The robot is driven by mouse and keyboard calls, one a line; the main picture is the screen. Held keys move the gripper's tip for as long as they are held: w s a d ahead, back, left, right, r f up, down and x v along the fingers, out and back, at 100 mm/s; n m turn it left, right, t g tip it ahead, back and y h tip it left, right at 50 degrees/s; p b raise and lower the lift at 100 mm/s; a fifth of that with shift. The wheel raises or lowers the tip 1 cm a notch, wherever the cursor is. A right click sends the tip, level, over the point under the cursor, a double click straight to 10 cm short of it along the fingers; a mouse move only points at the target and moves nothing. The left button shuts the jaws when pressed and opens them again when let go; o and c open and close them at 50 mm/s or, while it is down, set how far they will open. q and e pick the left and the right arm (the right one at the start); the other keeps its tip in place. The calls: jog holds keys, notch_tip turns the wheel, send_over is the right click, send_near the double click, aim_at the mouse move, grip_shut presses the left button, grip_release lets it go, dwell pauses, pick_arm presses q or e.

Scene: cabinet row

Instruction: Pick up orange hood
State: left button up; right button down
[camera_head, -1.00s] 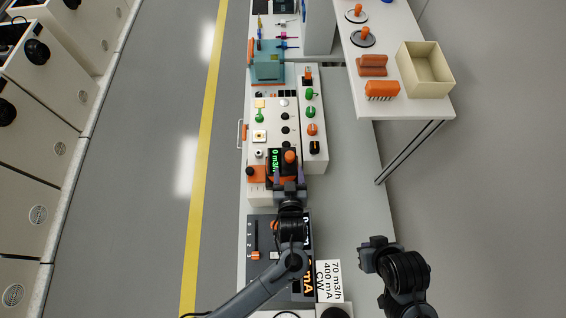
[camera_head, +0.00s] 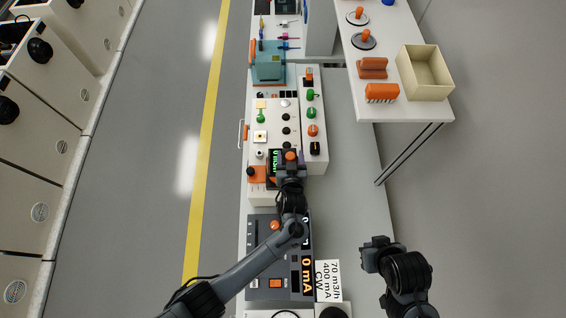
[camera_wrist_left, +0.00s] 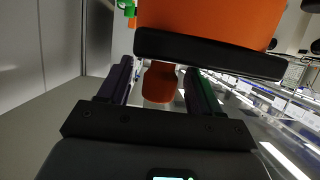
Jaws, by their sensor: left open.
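A large orange body with a dark lower rim, which looks like the orange hood (camera_wrist_left: 210,18), fills the top of the left wrist view. A smaller rounded orange part (camera_wrist_left: 160,82) shows below the rim, between the fingers of my left gripper (camera_wrist_left: 158,70). The fingers are open on either side of it, and I cannot tell whether they touch it. In the head view my left gripper (camera_head: 290,162) is over the near end of the white panel, with an orange top (camera_head: 291,156) at its tip. My right gripper (camera_head: 368,254) is off to the right, away from the panel.
The white panel (camera_head: 270,190) carries several knobs and a display (camera_head: 274,160). A grey unit (camera_head: 262,230) lies below it. A side table at upper right holds a beige box (camera_head: 425,70) and orange blocks (camera_head: 382,92). The grey surface right of the panel is clear.

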pick_arm(q)
grip_shut()
dwell(0.4)
jog(key=shift+r, duration=0.1)
